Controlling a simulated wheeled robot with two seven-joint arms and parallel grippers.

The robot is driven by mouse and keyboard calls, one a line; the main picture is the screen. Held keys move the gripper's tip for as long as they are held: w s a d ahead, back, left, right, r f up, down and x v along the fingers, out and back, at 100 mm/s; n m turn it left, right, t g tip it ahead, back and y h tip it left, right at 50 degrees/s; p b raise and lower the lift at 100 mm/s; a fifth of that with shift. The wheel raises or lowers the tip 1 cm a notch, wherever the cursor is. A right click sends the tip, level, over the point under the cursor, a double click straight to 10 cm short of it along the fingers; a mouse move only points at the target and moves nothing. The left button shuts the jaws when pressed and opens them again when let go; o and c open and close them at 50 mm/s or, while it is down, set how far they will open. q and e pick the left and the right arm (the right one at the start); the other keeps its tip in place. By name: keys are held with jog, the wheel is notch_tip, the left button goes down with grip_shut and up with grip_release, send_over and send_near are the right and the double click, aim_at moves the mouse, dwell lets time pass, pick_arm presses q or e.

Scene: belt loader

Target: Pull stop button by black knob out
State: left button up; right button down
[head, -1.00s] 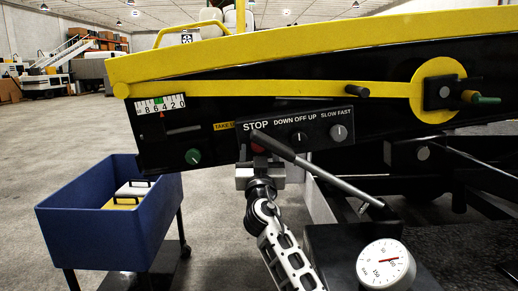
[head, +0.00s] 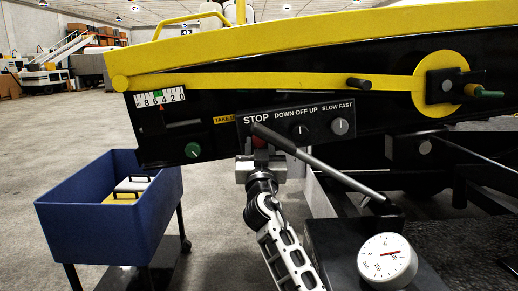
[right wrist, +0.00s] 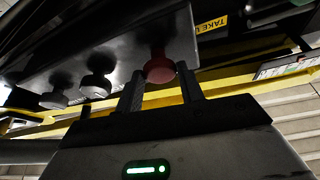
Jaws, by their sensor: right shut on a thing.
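The red stop button (head: 260,141) sits under the STOP label on the black control panel (head: 318,112), partly hidden behind a lever's black grip in the head view. In the right wrist view the red button (right wrist: 159,67) shows between the two fingers. My right gripper (right wrist: 161,90) is shut on it from below, one finger on each side. In the head view my right gripper (head: 259,157) reaches up to the button. Two dark knobs, the DOWN OFF UP knob (head: 300,132) and the SLOW FAST knob (head: 340,127), stand to its right. My left gripper is not in view.
A grey lever (head: 330,172) with a black grip (head: 273,138) slants close in front of the button and gripper. A green knob (head: 193,151) is at left. A blue cart (head: 95,225) stands on the floor, and a white gauge (head: 386,260) sits lower right.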

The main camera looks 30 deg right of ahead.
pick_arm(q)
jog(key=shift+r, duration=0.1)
pick_arm(e)
jog(key=shift+a+f, duration=0.1)
jog(key=shift+f, duration=0.1)
jog(key=c, duration=0.9)
grip_release()
jog(key=shift+s+r, duration=0.2)
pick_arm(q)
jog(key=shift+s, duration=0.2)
pick_arm(e)
jog(key=shift+s+a+f, duration=0.25)
jog(key=shift+f, duration=0.05)
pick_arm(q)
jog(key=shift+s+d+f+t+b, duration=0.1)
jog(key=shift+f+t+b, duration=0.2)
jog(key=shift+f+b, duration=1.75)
pick_arm(e)
jog(key=shift+b+v, duration=0.8)
jog(key=shift+v, duration=6.75)
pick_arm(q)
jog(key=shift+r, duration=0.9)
pick_arm(e)
jog(key=shift+r, duration=0.15)
